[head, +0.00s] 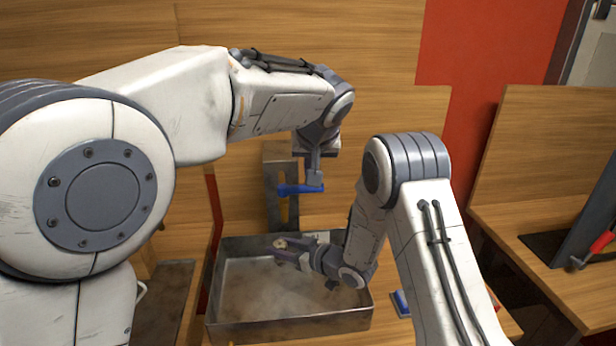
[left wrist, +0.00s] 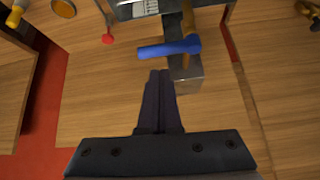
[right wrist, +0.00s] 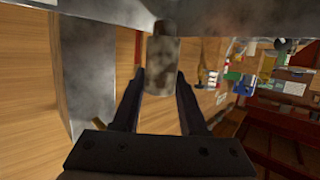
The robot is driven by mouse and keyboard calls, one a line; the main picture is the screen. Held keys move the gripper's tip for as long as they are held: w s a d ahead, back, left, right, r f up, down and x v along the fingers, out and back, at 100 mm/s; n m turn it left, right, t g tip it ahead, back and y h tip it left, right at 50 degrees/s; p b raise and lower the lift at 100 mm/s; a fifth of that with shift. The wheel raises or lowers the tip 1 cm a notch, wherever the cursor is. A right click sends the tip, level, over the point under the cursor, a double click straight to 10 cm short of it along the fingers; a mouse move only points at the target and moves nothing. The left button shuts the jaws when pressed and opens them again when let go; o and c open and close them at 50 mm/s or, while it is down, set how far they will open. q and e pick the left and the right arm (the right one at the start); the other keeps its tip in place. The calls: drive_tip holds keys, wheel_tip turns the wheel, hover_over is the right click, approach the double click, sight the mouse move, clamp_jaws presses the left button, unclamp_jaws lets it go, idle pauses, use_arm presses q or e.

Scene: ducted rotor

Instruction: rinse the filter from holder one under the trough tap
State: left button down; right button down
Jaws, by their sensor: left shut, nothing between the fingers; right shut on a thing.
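The trough (head: 290,329) is an open grey metal basin. Behind it stands the tap (head: 279,180), a grey post with a blue lever (head: 299,189); the lever also shows in the left wrist view (left wrist: 168,48). My left gripper (head: 315,179) is shut and empty, its fingertips close to the lever; I cannot tell if they touch. My right gripper (head: 283,251) is inside the trough outline, shut on the filter (right wrist: 161,65), a dirty beige-grey cylinder between the fingertips. In the head view only a small end of the filter shows. I see no running water.
A red wall panel (head: 470,60) and wooden panels stand behind. A wooden bench (head: 545,240) with a dark slanted board is at the right. A small blue item (head: 401,303) lies beside the trough. My left arm reaches across above the trough.

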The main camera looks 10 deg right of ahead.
sight(312, 191)
use_arm(q)
drive_tip(key=shift+n+t, duration=0.5)
drive_tip(key=shift+d+x, duration=0.15)
drive_tip(key=shift+x, duration=1.3)
drive_tip(key=shift+d+x, duration=0.15)
drive_tip(key=shift+x, duration=1.35)
drive_tip(key=shift+d+x, duration=0.15)
drive_tip(key=shift+x, duration=1.3)
drive_tip(key=shift+r, duration=0.1)
drive_tip(key=shift+s+m+h, duration=0.3)
drive_tip(key=shift+s+m, duration=0.2)
drive_tip(key=shift+s, duration=0.4)
drive_tip(key=shift+w, duration=0.1)
